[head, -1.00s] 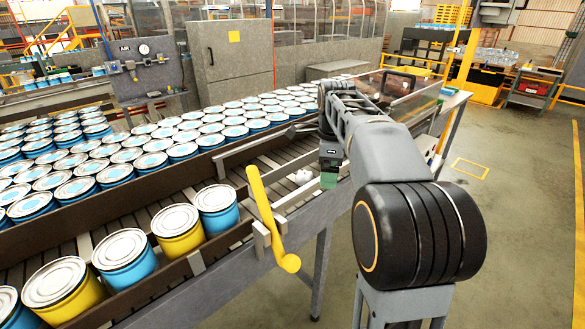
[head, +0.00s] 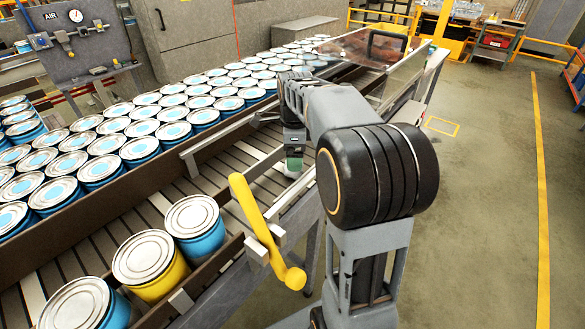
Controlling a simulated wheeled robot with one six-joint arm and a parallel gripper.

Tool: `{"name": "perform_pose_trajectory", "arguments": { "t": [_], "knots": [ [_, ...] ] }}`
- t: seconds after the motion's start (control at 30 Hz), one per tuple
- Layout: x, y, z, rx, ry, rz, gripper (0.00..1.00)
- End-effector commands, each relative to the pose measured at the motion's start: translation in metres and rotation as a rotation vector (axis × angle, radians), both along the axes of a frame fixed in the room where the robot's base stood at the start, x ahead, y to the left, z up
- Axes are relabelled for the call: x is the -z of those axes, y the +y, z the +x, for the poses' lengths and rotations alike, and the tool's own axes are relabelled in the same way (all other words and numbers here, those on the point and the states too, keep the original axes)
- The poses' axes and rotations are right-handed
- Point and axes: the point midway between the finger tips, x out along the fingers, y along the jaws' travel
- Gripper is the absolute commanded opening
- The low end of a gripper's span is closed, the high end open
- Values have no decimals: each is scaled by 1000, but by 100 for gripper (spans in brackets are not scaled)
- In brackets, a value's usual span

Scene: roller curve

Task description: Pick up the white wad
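My gripper (head: 293,165) points down over the roller lane near the lane's right-hand rail. Its greenish lower end shows, but its fingertips and the gap between them cannot be made out from here. I cannot clearly make out the white wad; it may be hidden at or behind the gripper. The roller lane (head: 205,170) runs from the lower left toward the upper right under my gripper.
Many blue cans (head: 140,148) with pale lids fill the lane to the left. A blue can (head: 194,225) and a yellow can (head: 150,265) stand in the near lane. A yellow lever (head: 255,215) rises at the near rail. Open floor (head: 480,190) lies right.

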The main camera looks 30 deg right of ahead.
Motion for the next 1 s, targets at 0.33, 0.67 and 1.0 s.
{"name": "perform_pose_trajectory", "arguments": {
  "t": [0.33, 0.67, 1.0],
  "knots": [
    [26, 1, 0, 3, 5, 1, 92],
    [59, 2, 1, 4, 1, 0, 92],
    [60, 2, 1, 4, 0, 0, 83]
  ]
}}
